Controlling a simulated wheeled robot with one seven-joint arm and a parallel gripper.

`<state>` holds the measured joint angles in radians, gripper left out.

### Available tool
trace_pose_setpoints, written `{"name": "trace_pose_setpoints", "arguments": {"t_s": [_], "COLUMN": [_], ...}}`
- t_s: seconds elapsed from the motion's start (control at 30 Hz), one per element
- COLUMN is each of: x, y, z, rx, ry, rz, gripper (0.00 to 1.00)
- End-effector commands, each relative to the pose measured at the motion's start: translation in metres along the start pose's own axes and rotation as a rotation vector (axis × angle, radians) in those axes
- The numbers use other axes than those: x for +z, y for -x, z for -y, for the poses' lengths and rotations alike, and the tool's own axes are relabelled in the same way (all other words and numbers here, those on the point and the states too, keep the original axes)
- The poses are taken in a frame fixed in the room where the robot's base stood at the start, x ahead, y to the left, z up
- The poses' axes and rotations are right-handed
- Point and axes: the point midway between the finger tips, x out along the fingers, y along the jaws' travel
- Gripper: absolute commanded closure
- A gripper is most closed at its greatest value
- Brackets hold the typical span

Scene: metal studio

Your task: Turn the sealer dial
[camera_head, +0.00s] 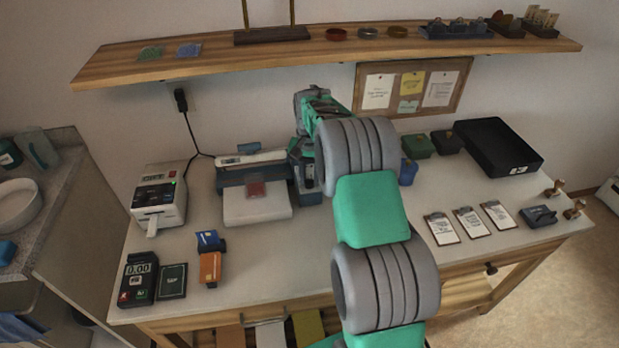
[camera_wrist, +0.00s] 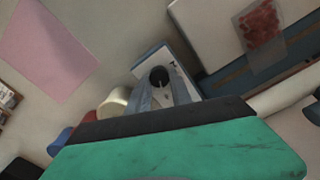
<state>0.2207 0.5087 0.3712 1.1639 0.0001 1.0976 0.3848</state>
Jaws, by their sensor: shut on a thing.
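The sealer (camera_head: 236,178) stands near the back of the table, a blue-grey machine with a white top arm and a white plate in front. A clear pouch with red contents (camera_head: 256,189) lies on it; the pouch also shows at the upper right of the wrist view (camera_wrist: 262,24). The black round dial (camera_wrist: 159,75) with a light pointer mark sits on the sealer's pale end panel. My gripper (camera_wrist: 161,88) is shut on the dial, one grey finger on each side. In the head view my arm hides part of the sealer's right end.
A label printer (camera_head: 158,199) stands left of the sealer. A card reader (camera_head: 138,280) and small blue and orange boxes (camera_head: 210,266) are at the front left. Clipboards (camera_head: 470,224) and a black tray (camera_head: 498,148) are on the right. A wooden shelf (camera_head: 200,58) hangs above.

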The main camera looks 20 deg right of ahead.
Motion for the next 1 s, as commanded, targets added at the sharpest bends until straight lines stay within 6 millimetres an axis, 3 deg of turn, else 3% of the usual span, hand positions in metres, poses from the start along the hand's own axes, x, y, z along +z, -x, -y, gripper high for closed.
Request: {"name": "trace_pose_setpoints", "arguments": {"t_s": [0.3, 0.77, 0.8, 1.0], "x": [0.0002, 0.0004, 0.0004, 0.0003], "y": [-0.0002, -0.0001, -0.0001, -0.0001], "z": [-0.0005, -0.0005, -0.0004, -0.0005], "rx": [0.000, 0.000, 0.000, 0.000], "ry": [-0.105, -0.119, -0.118, -0.118], "rz": [0.001, 0.001, 0.001, 0.001], "gripper": [1.00, 1.00, 0.72, 0.56]}}
